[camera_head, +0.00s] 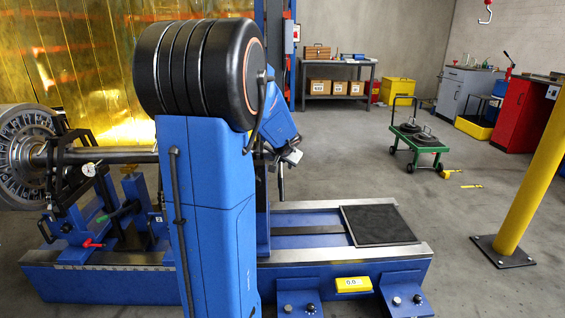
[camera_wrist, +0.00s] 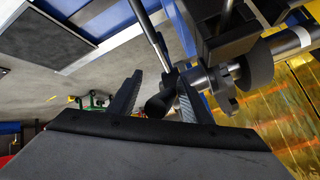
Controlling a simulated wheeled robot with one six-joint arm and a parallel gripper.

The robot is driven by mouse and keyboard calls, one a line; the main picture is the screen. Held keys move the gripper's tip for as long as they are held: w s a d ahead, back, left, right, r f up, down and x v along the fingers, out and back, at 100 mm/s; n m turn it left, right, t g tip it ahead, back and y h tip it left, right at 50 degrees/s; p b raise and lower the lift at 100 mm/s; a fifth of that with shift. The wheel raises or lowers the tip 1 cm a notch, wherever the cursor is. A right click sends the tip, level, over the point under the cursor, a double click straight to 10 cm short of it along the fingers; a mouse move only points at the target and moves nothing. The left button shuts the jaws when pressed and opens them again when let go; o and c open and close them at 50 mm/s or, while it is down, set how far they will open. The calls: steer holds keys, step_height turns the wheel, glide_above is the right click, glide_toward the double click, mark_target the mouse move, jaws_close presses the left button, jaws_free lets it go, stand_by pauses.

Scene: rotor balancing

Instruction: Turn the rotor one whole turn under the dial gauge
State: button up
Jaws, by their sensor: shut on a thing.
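The rotor (camera_head: 22,150), a slotted metal disc on a steel shaft (camera_head: 110,154), lies on the blue machine at the far left of the head view. The white-faced dial gauge (camera_head: 90,169) stands beside the disc; its reading is too small to tell. In the wrist view, my gripper (camera_wrist: 156,98) has its two fingers around a black handle (camera_wrist: 158,104). A dark crank piece (camera_wrist: 218,86) beside it meets a steel shaft with a black collar (camera_wrist: 257,66). In the head view, my blue arm and column hide the middle of the machine and most of the grip.
The machine bed (camera_head: 290,215) carries a black mat (camera_head: 378,224) at its right. A yellow display (camera_head: 353,284) and knobs sit on its front. A yellow post (camera_head: 528,160) and a green trolley (camera_head: 418,140) stand to the right.

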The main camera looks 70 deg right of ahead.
steer(key=shift+s+r, duration=0.15)
steer(key=s+a+r, duration=0.2)
steer(key=a, duration=0.7)
steer(key=s+a+r, duration=0.3)
steer(key=a, duration=0.6)
steer(key=shift+s+a, duration=0.2)
steer(key=shift+s, duration=0.15)
stand_by(1.5)
steer(key=shift+f, duration=0.1)
stand_by(0.4)
steer(key=v, duration=1.7)
steer(key=shift+r, duration=0.2)
steer(key=shift+a, duration=0.1)
